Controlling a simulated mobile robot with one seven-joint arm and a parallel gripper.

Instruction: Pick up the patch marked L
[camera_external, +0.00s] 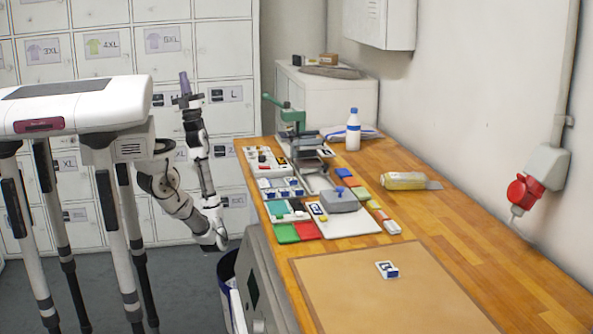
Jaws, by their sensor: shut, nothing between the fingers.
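A small white patch with a dark blue marking (387,270) lies on the tan mat (350,300) at the front of the wooden workbench. Its letter is too small to read for certain. Another small pale patch with dark marking (318,211) lies by a grey block on the white board, also unreadable. My gripper (184,78) is raised in front of the lockers, left of the bench, pointing up. It is shut and empty, far from both patches.
A green-handled press (291,115), trays of coloured pieces (280,189) and a grey block (339,200) crowd the bench's left side. A bottle (353,130) and a yellow roll (404,181) stand or lie behind.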

